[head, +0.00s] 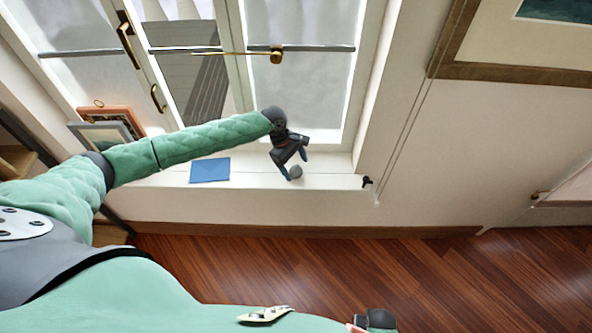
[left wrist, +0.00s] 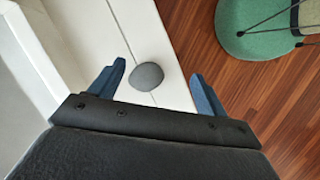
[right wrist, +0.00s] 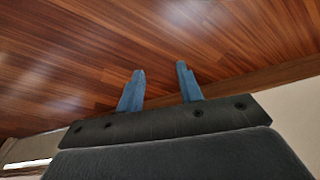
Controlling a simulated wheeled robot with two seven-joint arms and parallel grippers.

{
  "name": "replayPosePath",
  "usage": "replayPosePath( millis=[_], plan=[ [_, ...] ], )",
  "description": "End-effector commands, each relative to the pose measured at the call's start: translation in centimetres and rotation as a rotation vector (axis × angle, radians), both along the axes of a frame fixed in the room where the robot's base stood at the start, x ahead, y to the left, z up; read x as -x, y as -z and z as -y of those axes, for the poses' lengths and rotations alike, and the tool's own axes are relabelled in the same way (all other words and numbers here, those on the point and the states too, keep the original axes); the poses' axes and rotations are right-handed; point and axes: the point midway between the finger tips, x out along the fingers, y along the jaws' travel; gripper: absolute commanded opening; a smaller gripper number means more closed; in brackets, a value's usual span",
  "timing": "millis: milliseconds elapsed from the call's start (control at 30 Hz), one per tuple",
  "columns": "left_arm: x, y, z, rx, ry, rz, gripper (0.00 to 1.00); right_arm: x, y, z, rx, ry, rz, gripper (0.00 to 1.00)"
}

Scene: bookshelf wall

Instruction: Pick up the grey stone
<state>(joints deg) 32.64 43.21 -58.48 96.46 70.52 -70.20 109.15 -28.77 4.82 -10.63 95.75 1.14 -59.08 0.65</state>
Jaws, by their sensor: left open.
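The grey stone (head: 295,171) is small and rounded and lies on the white window sill (head: 335,181). It also shows in the left wrist view (left wrist: 146,77), between the blue fingers and nearer the left one. My left gripper (head: 297,166) is open over the sill, right at the stone; the left wrist view shows its two fingers (left wrist: 161,82) spread apart with a gap on each side of the stone. My right gripper (right wrist: 160,80) shows two blue fingers apart, with nothing between them, above the wooden floor.
A blue flat sheet (head: 210,170) lies on the sill left of the stone. Framed pictures (head: 104,128) lean at the sill's left end. A small black object (head: 367,181) sits at the sill's right end. The window (head: 290,95) stands behind. The wooden floor (head: 430,270) is clear at right.

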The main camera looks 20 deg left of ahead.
Motion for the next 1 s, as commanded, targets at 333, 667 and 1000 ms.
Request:
replayPosePath(
  millis=[333,667,1000],
  plan=[
    [-2.7,-1.0,-3.6,-0.018,-0.171,-0.061,0.76,0.8,2.0,0.5,0.005,0.0,0.0,0.36],
    [-2.6,1.3,-2.7,-0.019,-0.169,-0.059,0.76,1.1,3.7,1.0,0.01,-0.002,0.012,0.36],
    [-2.4,4.6,-1.3,-0.019,-0.169,-0.06,0.76,2.1,7.8,2.2,0.023,-0.01,0.036,0.36]
  ],
)
